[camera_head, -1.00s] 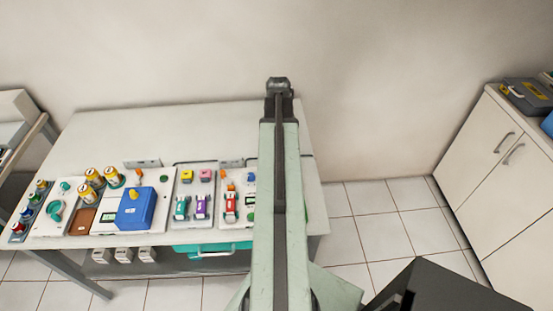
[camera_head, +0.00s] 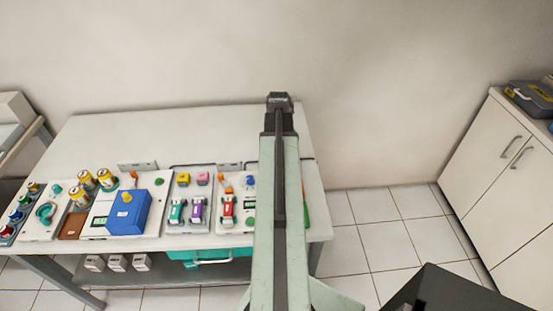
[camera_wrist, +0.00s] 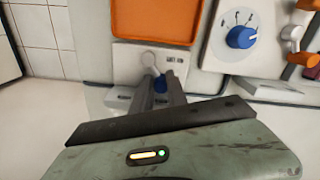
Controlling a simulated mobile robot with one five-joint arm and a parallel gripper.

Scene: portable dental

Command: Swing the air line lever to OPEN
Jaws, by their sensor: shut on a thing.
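In the head view, my arm covers this part of the table, and the fingertips and lever cannot be made out.
An orange tray (camera_wrist: 155,18) lies just beyond the panel in the wrist view. A blue dial (camera_wrist: 241,37) is to the right. On the table (camera_head: 220,125), a blue box (camera_head: 128,214) and several coloured fittings stand left of my arm. A cabinet (camera_head: 490,170) is at far right.

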